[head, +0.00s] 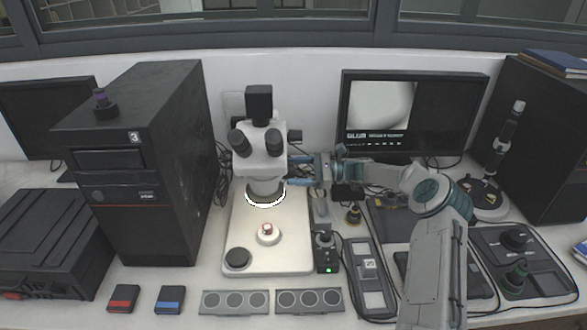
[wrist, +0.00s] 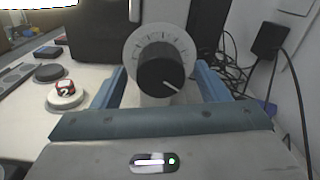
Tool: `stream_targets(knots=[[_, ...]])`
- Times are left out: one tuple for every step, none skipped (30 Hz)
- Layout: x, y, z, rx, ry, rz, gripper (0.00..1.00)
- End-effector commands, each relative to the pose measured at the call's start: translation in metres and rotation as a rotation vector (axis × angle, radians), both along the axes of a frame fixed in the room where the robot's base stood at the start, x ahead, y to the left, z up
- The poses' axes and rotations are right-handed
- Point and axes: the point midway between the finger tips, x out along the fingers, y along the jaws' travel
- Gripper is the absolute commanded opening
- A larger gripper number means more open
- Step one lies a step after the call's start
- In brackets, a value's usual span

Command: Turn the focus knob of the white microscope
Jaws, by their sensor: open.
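The white microscope (head: 262,150) stands on its pale base plate left of centre in the head view, with black eyepieces and a lit ring under its head. Its focus knob (wrist: 163,70) fills the upper middle of the wrist view: a black round knob with a white pointer line aimed to the lower right, in front of a pale marked dial (wrist: 134,48). My gripper (head: 300,170) is at the microscope's right side. Its blue fingers, seen in the wrist view (wrist: 160,85), are open on either side of the knob. Whether they touch it is unclear.
A small red-topped sample on a white round holder (head: 268,234) sits on the base plate. A black computer tower (head: 150,160) stands left of the microscope. A monitor (head: 440,112) stands behind my arm. Cables (wrist: 285,65) hang at the right in the wrist view.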

Motion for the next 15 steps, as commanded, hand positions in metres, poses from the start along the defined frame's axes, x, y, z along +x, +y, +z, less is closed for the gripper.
stream_targets(knots=[[-0.0002, 0.0045, 0.0009, 0.001, 0.001, 0.001, 0.68], [-0.0001, 0.0063, 0.0007, 0.001, 0.001, 0.001, 0.68], [0.0000, 0.0081, 0.0005, 0.001, 0.001, 0.000, 0.68], [0.0000, 0.0091, 0.0003, 0.001, 0.001, 0.000, 0.68], [0.0002, 0.0099, 0.0002, 0.000, 0.000, 0.000, 0.68], [0.0002, 0.0105, 0.0000, 0.000, 0.000, -0.001, 0.68], [0.0003, 0.0108, -0.0001, 0.000, 0.000, -0.001, 0.68], [0.0003, 0.0109, -0.0001, 0.000, 0.000, -0.001, 0.68], [0.0003, 0.0109, -0.0002, 0.000, 0.000, -0.001, 0.68], [0.0003, 0.0109, -0.0002, 0.000, 0.000, -0.001, 0.68], [0.0002, 0.0109, -0.0002, 0.000, 0.000, 0.000, 0.68], [0.0002, 0.0110, -0.0002, 0.000, 0.000, 0.000, 0.68], [0.0002, 0.0110, -0.0001, 0.000, 0.000, 0.000, 0.65], [0.0002, 0.0110, -0.0001, 0.000, 0.000, 0.000, 0.57], [0.0002, 0.0110, -0.0001, 0.000, 0.000, 0.000, 0.46]])
